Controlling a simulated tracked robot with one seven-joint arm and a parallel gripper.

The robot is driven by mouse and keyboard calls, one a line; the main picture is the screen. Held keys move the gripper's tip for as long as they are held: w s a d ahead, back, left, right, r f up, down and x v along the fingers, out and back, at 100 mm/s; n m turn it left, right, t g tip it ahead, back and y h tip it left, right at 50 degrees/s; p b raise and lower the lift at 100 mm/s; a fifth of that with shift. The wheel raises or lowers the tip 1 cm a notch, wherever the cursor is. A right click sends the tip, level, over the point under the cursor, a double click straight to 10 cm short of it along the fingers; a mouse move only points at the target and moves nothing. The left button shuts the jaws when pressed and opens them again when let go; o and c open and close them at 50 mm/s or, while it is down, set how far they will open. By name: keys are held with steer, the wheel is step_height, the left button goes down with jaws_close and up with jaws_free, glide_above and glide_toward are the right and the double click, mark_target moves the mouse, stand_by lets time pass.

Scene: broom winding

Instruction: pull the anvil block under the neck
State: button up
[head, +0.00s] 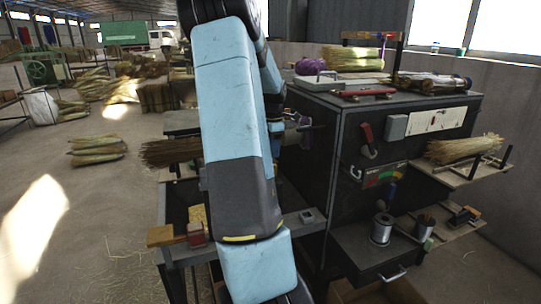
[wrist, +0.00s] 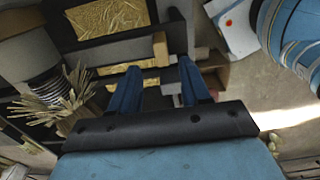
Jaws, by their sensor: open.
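In the head view the straw broom head (head: 168,152) points left from the black winding machine (head: 330,150). Its neck is hidden behind my arm. A tan block (wrist: 160,48) shows just beyond the gap, apparently not gripped. Straw ends (wrist: 62,95) lie left of the fingers. In the head view my gripper is hidden.
A shelf with a straw bundle (head: 464,148) juts from the machine's right side. More bundles (head: 97,149) lie on the floor at left, where the concrete is mostly open.

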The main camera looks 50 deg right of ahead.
steer(key=shift+a+f, duration=0.15)
steer(key=shift+f, duration=0.05)
steer(key=m, duration=0.2)
steer(key=r+m, duration=0.1)
steer(key=m, duration=0.2)
steer(key=shift+w, duration=0.15)
steer(key=m, duration=0.3)
steer(key=shift+r+m, duration=0.2)
steer(key=shift+m, duration=0.1)
steer(key=m, duration=0.2)
steer(key=r+m, duration=0.1)
steer(key=m, duration=0.6)
steer(key=shift+r, duration=0.25)
step_height(320, 180, down, 11)
steer(key=m, duration=1.8)
steer(key=shift+c, duration=0.2)
